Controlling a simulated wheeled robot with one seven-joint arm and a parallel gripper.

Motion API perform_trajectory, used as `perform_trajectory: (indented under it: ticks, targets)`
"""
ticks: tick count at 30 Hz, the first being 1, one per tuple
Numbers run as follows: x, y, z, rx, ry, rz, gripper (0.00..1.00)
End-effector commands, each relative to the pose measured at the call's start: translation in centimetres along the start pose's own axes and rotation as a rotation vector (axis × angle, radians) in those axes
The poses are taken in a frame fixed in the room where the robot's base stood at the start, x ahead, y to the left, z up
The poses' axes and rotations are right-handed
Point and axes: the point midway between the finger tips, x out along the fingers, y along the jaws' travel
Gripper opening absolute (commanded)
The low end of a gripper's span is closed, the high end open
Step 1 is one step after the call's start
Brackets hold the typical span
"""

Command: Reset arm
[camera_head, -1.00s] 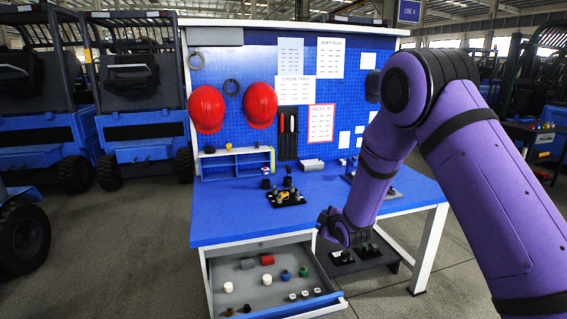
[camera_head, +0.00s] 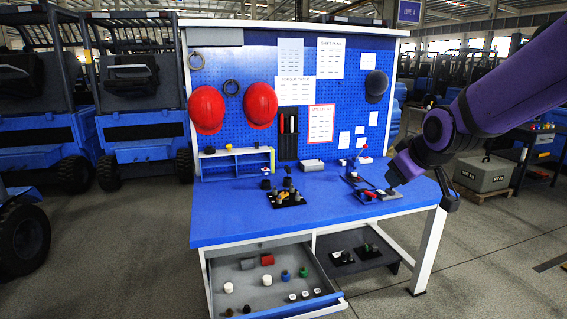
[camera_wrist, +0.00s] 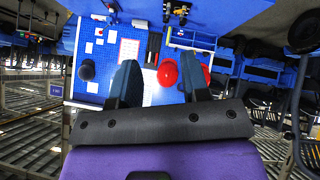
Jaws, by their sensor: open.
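My gripper (camera_wrist: 160,65) is open and empty in the wrist view, its two dark fingers apart against the upside-down bench. In the head view my purple arm reaches in from the upper right and ends over the right side of the blue bench (camera_head: 235,222). A black fixture (camera_head: 287,195) with knobs stands mid-bench. A second fixture group (camera_head: 362,185) with red parts sits at the right, partly beside my arm. No object touches the fingers. Exact height above the bench is hard to tell.
The open drawer (camera_head: 262,306) holds white, blue, green, red and grey pieces. More black fixtures (camera_head: 355,254) lie on the lower shelf. A pegboard (camera_head: 262,62) with red helmets (camera_head: 207,110) stands behind. The left part of the bench top is clear.

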Motion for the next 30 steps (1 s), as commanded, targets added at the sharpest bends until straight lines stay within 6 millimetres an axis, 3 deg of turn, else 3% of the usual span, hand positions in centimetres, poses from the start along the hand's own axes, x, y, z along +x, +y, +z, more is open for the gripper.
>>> perform_trajectory:
  ticks: [1,6,18,24,30]
  targets:
    - [-1.9,0.1,0.6,0.030,-0.012,0.000,0.43]
    - [-7.3,-0.2,3.6,0.141,-0.078,-0.010,0.43]
    - [-18.1,-3.2,11.9,0.395,-0.235,-0.016,0.43]
    - [-21.2,-4.8,15.2,0.480,-0.293,-0.013,0.43]
    - [-22.0,-5.4,16.3,0.509,-0.314,-0.012,0.43]
